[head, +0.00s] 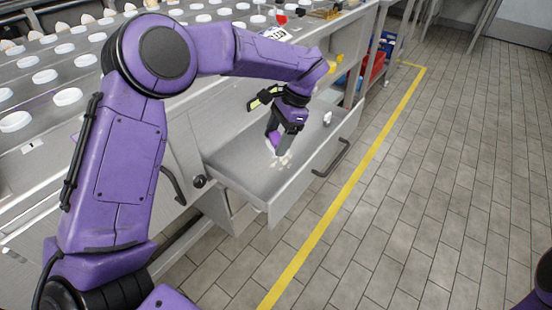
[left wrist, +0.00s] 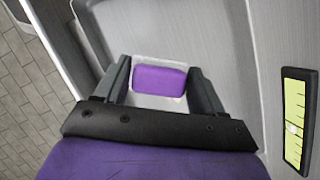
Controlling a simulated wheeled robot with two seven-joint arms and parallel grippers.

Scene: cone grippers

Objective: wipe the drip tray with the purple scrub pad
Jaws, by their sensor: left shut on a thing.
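The drip tray (head: 240,162) is a steel, drawer-like tray pulled out from under the counter. Pale whitish residue (head: 284,161) lies on its floor. My left gripper (head: 274,144) reaches down into the tray, low over its floor beside the residue. In the left wrist view, my left gripper (left wrist: 160,84) has a dark finger on each side of the purple scrub pad (left wrist: 160,78) and is shut on it. I cannot tell whether the pad touches the tray floor. The right gripper is not in view.
A small white object (head: 327,118) is in the tray's far right part. A dark handle (head: 332,158) sits on the tray's front wall. The counter above holds several white round items (head: 67,97). A red bin (head: 374,70) stands beyond. The tiled floor (head: 440,170) at right is clear.

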